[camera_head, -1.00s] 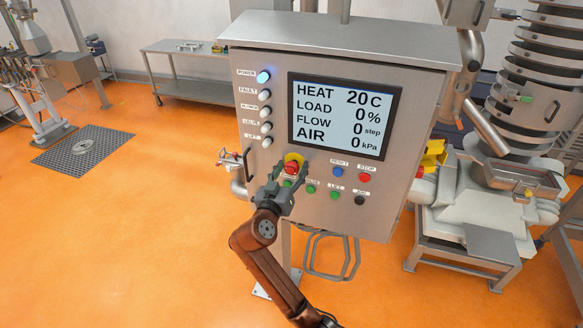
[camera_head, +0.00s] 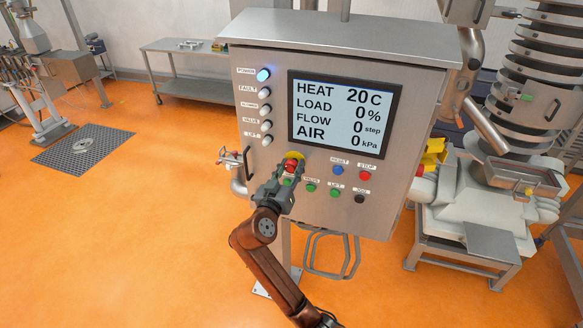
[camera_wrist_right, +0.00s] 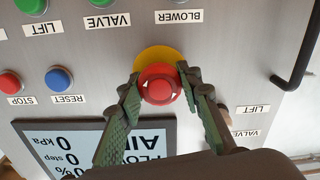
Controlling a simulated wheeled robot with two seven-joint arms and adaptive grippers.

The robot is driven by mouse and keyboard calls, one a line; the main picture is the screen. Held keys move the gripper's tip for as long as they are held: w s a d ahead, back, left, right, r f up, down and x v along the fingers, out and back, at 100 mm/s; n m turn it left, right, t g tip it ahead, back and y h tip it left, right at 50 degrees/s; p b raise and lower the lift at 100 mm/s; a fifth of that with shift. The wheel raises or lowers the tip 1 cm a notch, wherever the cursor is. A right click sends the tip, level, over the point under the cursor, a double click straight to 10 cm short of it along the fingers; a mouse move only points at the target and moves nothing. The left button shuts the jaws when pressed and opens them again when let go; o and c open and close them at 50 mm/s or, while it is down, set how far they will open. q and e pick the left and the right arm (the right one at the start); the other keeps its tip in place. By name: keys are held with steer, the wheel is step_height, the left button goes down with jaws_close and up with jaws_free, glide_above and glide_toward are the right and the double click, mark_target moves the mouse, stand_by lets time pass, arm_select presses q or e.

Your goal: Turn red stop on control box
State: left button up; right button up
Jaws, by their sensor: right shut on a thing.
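The control box (camera_head: 430,120) is a grey metal cabinet with a screen (camera_head: 345,118) in the head view. Its red stop (camera_head: 291,165) is a round red knob on a yellow disc, below and left of the screen. My right gripper (camera_head: 285,178) is at the knob from below. In the right wrist view, the red stop (camera_wrist_right: 159,85) sits between the two green fingers of my right gripper (camera_wrist_right: 160,88), which are closed on its sides. White arrow marks show on the knob's face. My left gripper is not in view.
Close to the red stop are small buttons: blue RESET (camera_head: 338,170), red STOP (camera_head: 365,176), green ones (camera_head: 310,188) and a black one (camera_head: 359,199). A column of lamps (camera_head: 263,75) runs down the left side. A dark handle (camera_wrist_right: 299,50) juts from the panel.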

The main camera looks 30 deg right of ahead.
steer(key=m+b, duration=0.3)
steer(key=b, duration=0.2)
steer(key=m+b, duration=0.2)
steer(key=b, duration=0.1)
steer(key=shift+f+m, duration=0.25)
steer(key=shift+m, duration=0.05)
steer(key=shift+r+m+b, duration=0.2)
steer(key=shift+m+b, duration=0.9)
steer(key=shift+b, duration=0.1)
steer(key=o, duration=1.2)
